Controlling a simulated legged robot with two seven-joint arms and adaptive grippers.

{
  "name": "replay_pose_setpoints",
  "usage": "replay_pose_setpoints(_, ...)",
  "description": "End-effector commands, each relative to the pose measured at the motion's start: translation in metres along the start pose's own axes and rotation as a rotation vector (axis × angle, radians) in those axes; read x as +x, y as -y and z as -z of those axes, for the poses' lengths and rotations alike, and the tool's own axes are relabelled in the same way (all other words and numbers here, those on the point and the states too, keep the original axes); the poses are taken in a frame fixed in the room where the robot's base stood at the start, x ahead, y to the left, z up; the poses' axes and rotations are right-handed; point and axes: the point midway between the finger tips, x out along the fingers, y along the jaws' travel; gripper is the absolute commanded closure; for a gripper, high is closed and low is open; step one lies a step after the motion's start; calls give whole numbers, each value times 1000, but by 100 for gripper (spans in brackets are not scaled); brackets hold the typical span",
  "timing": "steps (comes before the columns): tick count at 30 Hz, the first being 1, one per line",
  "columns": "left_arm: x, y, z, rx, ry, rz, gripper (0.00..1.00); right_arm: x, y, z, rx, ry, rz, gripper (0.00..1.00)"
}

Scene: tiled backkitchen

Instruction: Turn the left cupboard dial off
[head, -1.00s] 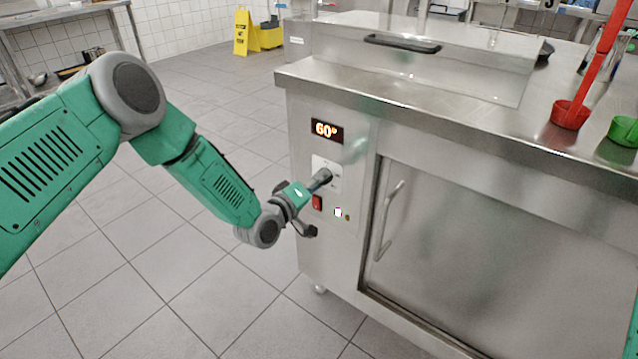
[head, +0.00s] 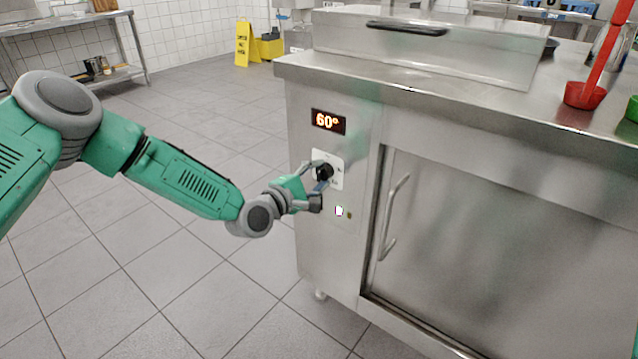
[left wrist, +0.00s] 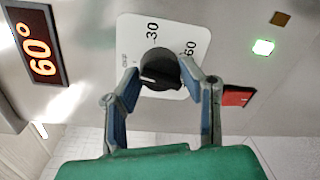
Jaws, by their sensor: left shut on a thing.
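The black dial (head: 324,171) sits on a white plate on the front panel of the steel cupboard (head: 330,255), below a lit display (head: 328,122) that reads 60°. In the left wrist view the dial (left wrist: 160,68) lies between the fingers, and its plate (left wrist: 135,40) shows 30 and 60 marks. My left gripper (head: 319,187) is at the dial, shut on it, with one finger on each side. It also shows in the left wrist view (left wrist: 158,80). My right gripper is not seen.
A red switch (left wrist: 238,95) and a lit green-white light (left wrist: 263,47) are close to the dial. The cupboard door handle (head: 393,217) stands out to the right. A red ladle (head: 585,94) is on the worktop. The tiled floor (head: 190,285) at left is clear.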

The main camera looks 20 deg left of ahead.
Motion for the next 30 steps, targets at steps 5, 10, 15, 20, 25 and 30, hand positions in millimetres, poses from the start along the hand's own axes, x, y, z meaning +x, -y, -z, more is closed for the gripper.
replay_pose_setpoints(5, -2, 8, 5, -105, -1, 8, 94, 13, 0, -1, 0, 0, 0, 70)
replay_pose_setpoints(10, -2, 8, 5, -169, 2, 9, 94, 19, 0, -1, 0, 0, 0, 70)
replay_pose_setpoints(15, -2, 7, 5, -201, 4, 8, 94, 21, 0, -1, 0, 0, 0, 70)
replay_pose_setpoints(20, -2, 7, 4, -210, 4, 8, 94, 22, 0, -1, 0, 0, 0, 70)
replay_pose_setpoints(25, -2, 7, 4, -211, 4, 9, 94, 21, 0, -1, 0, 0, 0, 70)
replay_pose_setpoints(30, -2, 7, 4, -210, 4, 9, 48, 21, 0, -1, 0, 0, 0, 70)
